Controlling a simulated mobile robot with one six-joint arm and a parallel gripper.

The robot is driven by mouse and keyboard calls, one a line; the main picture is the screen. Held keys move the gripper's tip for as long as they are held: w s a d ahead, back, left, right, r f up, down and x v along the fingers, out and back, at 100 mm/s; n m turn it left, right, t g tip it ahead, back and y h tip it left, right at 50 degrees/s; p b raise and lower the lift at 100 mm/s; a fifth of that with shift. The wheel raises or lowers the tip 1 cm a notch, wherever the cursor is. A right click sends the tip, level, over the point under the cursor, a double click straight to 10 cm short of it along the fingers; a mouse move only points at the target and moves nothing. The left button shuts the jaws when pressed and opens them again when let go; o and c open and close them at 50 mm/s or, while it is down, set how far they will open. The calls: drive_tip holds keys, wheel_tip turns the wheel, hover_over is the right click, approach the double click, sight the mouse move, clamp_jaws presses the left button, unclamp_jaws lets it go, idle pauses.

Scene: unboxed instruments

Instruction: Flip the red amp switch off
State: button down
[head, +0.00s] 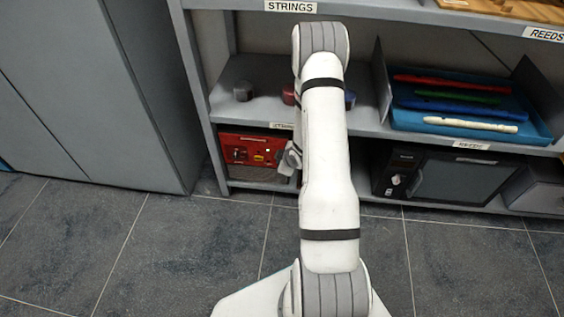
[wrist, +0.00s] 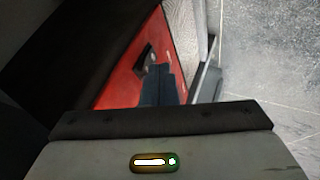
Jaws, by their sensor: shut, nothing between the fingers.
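The red amp (head: 236,150) sits on the lower shelf at the left of the rack, its red front panel facing out. Small knobs and fittings show on the panel, too small to tell apart in the head view. In the wrist view the red panel (wrist: 125,82) is close, with a dark raised switch-like piece (wrist: 146,56) on it. My gripper (wrist: 160,72) is shut and empty, its dark fingertips at the panel just beside that piece. I cannot tell whether they touch. In the head view my arm hides part of the gripper (head: 291,158) and the amp's right side.
The shelf above (head: 225,106) overhangs the amp and holds small round items and a blue tray (head: 545,133) of coloured instruments. A black appliance (head: 455,180) stands right of the amp. A grey cabinet (head: 105,100) stands at left. The tiled floor in front is clear.

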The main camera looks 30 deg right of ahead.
drive_tip(key=shift+w+d+r, duration=0.1)
drive_tip(key=shift+w+d, duration=0.1)
drive_tip(key=shift+w, duration=0.1)
drive_tip(key=shift+r+p, duration=0.55)
drive_tip(key=shift+r, duration=0.25)
drive_tip(key=shift+s+a, duration=0.1)
drive_tip(key=p+v, duration=0.2)
drive_tip(key=v, duration=1)
drive_tip(key=shift+a+p, duration=0.35)
drive_tip(key=shift+a, duration=0.15)
